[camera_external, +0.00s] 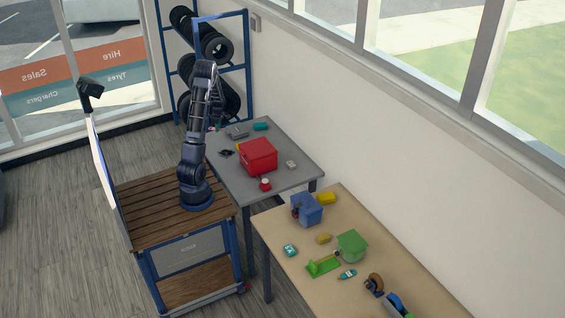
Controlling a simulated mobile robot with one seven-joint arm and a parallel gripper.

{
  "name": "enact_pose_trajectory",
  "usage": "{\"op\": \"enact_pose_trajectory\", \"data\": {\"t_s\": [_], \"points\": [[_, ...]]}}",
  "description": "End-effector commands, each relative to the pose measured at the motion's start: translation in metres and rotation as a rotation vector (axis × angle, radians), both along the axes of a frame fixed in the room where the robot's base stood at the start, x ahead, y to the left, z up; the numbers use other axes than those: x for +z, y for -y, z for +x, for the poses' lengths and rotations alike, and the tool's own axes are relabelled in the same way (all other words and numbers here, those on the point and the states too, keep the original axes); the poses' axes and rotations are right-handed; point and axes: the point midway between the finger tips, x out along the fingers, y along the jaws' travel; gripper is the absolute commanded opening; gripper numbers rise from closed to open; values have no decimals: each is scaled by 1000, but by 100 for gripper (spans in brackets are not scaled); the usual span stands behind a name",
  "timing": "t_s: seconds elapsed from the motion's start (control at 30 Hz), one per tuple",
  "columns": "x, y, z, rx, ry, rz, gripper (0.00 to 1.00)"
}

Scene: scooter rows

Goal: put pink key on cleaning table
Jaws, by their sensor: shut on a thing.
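My arm stands on the wooden-slatted cart and bends over toward the back left corner of the grey table (285,184). My gripper (216,124) points down there, small and partly hidden by the arm. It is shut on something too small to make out. I cannot pick out a pink key in this view. A second, light wood table (424,281) stands at the front right. No label shows which of the two tables is the cleaning table.
The grey table holds a red box (259,155), a small red-and-white jar (265,184), a grey block (291,164) and a teal item (261,126). The wood table holds a blue bin (307,209), a green box (351,246) and a tape dispenser (374,284). A tyre rack (247,65) stands behind.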

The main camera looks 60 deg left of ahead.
Motion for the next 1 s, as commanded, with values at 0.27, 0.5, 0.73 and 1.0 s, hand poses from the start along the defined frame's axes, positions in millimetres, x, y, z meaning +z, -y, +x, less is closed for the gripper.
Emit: {"op": "enact_pose_trajectory", "data": {"t_s": [0.27, 0.5, 0.73, 1.0], "points": [[-54, 1, 0, 0, -1, -2, 3], [-69, 0, 0, 0, -1, -1, 3], [-96, 0, 0, -1, -2, -2, 3], [-104, 0, 0, 0, 1, -1, 3]]}}
